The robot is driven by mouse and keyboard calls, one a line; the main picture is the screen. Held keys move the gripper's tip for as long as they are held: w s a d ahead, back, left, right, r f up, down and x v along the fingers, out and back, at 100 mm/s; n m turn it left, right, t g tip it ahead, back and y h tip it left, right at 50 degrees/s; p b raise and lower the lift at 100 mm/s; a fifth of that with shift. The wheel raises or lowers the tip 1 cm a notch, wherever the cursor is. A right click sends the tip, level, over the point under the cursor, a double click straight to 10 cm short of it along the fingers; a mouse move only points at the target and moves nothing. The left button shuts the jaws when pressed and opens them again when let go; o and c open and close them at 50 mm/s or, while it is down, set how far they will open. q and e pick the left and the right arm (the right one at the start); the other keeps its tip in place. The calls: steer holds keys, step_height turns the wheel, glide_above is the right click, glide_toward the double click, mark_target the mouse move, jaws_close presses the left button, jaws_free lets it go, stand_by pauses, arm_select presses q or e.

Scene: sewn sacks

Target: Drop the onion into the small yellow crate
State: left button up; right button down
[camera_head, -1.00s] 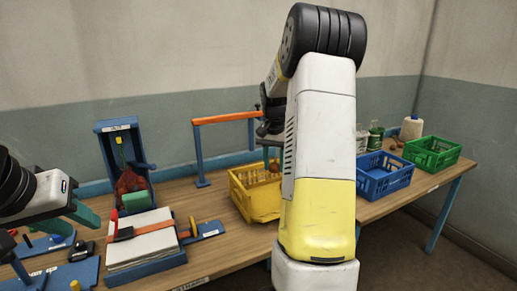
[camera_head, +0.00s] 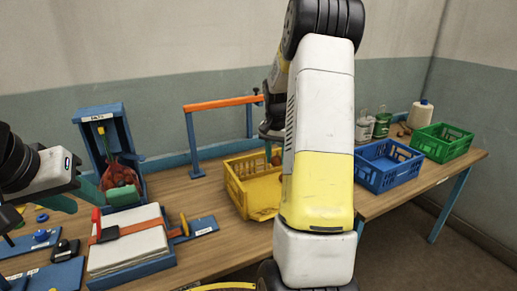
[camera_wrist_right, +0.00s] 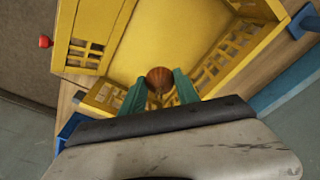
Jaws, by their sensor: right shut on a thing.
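The onion (camera_wrist_right: 160,79) is brown and round, and sits between the green fingertips of my right gripper (camera_wrist_right: 160,90) in the right wrist view. My right gripper is shut on it. The small yellow crate (camera_wrist_right: 88,32) lies beneath, its bare floor showing. In the head view the yellow crate (camera_head: 238,190) stands mid-table, and the onion (camera_head: 276,157) shows only partly beside my right arm, over the crate's far part. My right gripper is mostly hidden there. My left gripper (camera_head: 86,203) has its green fingers apart, near a red net bag (camera_head: 119,174).
A blue stand (camera_head: 112,115) holds the net bag at the left. A sheet stack (camera_head: 130,240) lies in front. An orange-topped rail (camera_head: 220,103) stands behind the yellow crate. Blue (camera_head: 389,177) and green (camera_head: 441,148) crates and several bottles are at right.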

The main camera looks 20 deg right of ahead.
mark_target(276, 158)
steer(key=shift+f, duration=0.2)
steer(key=c, duration=0.8)
jaws_free()
steer(key=r, duration=0.7)
steer(key=shift+s+a+r, duration=0.15)
steer(key=shift+s+a, duration=0.15)
steer(key=shift+s, duration=0.05)
steer(key=shift+r, duration=0.2)
